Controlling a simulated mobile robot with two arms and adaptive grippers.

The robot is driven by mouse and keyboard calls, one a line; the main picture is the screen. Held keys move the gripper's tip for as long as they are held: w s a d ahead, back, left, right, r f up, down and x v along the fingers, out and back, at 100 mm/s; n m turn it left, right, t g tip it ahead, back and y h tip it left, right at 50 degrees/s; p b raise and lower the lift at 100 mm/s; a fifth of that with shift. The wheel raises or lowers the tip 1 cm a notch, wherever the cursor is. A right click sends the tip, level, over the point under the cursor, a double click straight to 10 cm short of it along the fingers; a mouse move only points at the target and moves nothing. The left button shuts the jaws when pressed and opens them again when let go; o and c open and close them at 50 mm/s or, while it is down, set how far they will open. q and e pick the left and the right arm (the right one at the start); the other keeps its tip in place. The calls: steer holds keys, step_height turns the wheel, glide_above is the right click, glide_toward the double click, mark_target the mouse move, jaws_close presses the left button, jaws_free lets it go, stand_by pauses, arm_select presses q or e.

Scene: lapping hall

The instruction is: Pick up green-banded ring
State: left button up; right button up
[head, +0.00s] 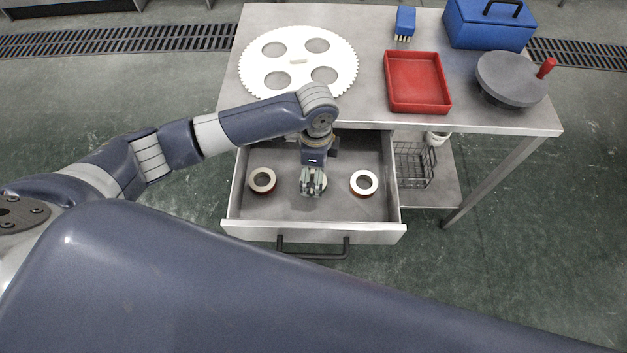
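My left gripper (313,187) points down into the open drawer (300,212), between two rings. Beneath and behind its fingers a pale rounded edge shows, which may be part of another ring. The gripper hides most of it and I see no clear green band. I cannot tell whether the fingers are open or shut on it. The left ring (262,180) and the right ring (364,183) have white tops and dark red sides. Both lie flat in the drawer, apart from the gripper. My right gripper is not in view.
The table top (375,112) holds a white toothed disc (297,62), a red tray (418,80), a blue brush (405,22), a blue box (488,28) and a grey round plate with a red knob (511,78). A wire basket (413,165) stands on the lower shelf, right of the drawer.

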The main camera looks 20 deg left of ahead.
arm_select(q)
step_height(320, 180, down, 4)
steer(key=shift+s+a+r, duration=0.1)
steer(key=shift+a+r, duration=0.05)
steer(key=shift+r, duration=0.05)
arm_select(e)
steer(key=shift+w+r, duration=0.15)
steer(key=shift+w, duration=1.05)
arm_select(q)
steer(key=c, duration=1.3)
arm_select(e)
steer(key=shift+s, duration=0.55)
